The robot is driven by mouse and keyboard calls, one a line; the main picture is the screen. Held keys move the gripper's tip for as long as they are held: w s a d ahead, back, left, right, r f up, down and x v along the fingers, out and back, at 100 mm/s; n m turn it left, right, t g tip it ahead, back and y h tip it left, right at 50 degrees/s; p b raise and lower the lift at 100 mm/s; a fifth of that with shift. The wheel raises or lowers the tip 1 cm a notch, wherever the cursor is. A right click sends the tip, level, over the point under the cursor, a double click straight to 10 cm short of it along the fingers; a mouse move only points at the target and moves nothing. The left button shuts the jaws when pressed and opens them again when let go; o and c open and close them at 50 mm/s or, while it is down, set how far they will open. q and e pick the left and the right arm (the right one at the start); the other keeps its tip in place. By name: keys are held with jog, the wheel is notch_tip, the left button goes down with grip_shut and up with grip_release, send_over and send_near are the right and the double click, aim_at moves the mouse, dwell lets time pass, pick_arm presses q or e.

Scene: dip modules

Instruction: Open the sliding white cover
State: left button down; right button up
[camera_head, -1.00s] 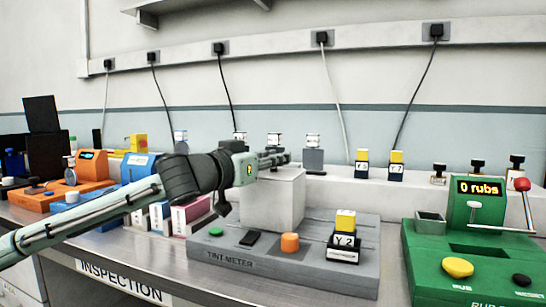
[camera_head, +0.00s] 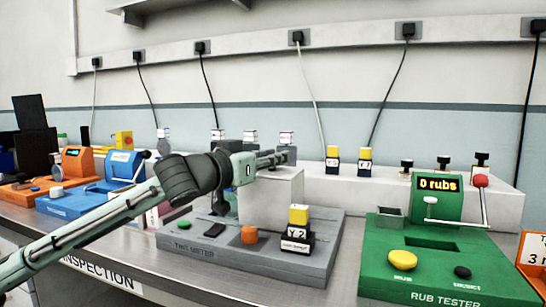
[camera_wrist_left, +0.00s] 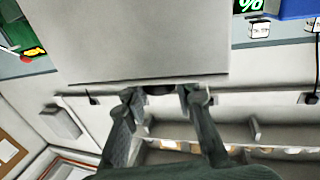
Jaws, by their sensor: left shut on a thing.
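The white cover (camera_head: 270,196) is a pale box on the grey tint meter (camera_head: 215,262), set toward the right of its base. In the left wrist view, the cover (camera_wrist_left: 150,40) fills the upper middle as a large pale panel. My left gripper (camera_head: 276,158) reaches in from the left at the cover's top edge. In the left wrist view, its fingers (camera_wrist_left: 163,95) are closed around a small dark knob (camera_wrist_left: 160,89) at the panel's edge. The fingers partly hide the knob. My right gripper is not in view.
A green rub tester (camera_head: 440,255) stands close at the right. A yellow-topped Y2 block (camera_head: 298,228) and an orange knob (camera_head: 249,235) sit on the meter's front. Several small vials stand on the shelf behind. Blue (camera_head: 90,200) and orange devices are at the left.

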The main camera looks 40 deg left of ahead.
pick_arm(q)
jog(key=c, duration=1.2)
grip_release()
jog(key=shift+s+f, duration=0.15)
jog(key=shift+s, duration=0.7)
jog(key=shift+s+a, duration=0.15)
jog(key=shift+s, duration=2.8)
